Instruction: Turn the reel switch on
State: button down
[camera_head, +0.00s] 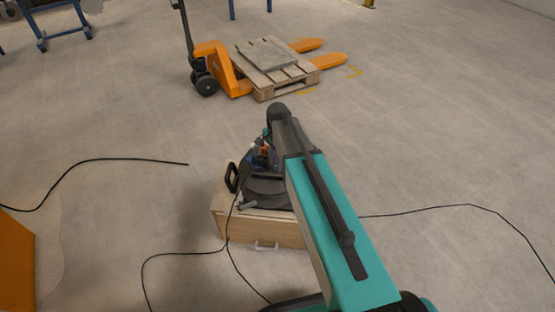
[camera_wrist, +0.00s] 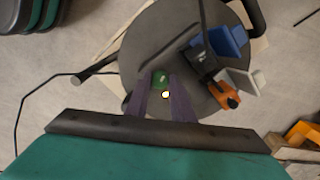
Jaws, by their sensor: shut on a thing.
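The dark grey cable reel (camera_head: 262,188) sits on a wooden box in the head view, partly behind my arm. In the wrist view the reel's round face (camera_wrist: 150,45) fills the middle. A small green switch (camera_wrist: 159,77) lies on that face, between the purple fingertips of my gripper (camera_wrist: 160,84). My gripper is shut on the switch, one finger at each side. A small bright spot lies just below the green part. The switch position is not clear. In the head view my arm hides the fingertips.
Blue (camera_wrist: 226,40), white (camera_wrist: 243,82) and orange (camera_wrist: 224,96) parts stand on the reel, right of my fingers. The wooden box (camera_head: 262,231) carries the reel. Black cables (camera_head: 190,253) cross the floor. A pallet truck with a pallet (camera_head: 285,87) stands behind on open floor.

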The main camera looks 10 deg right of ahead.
jog(key=shift+d+m+p, duration=0.2)
jog(key=shift+m+p, duration=0.35)
jog(key=shift+m, duration=0.65)
jog(key=c, duration=1.5)
grip_release()
jog(key=shift+a, duration=0.1)
jog(key=shift+c, duration=0.2)
jog(key=shift+r, duration=0.15)
notch_tip(320, 180, up, 14)
jog(key=p, duration=0.1)
jog(key=shift+f, duration=0.2)
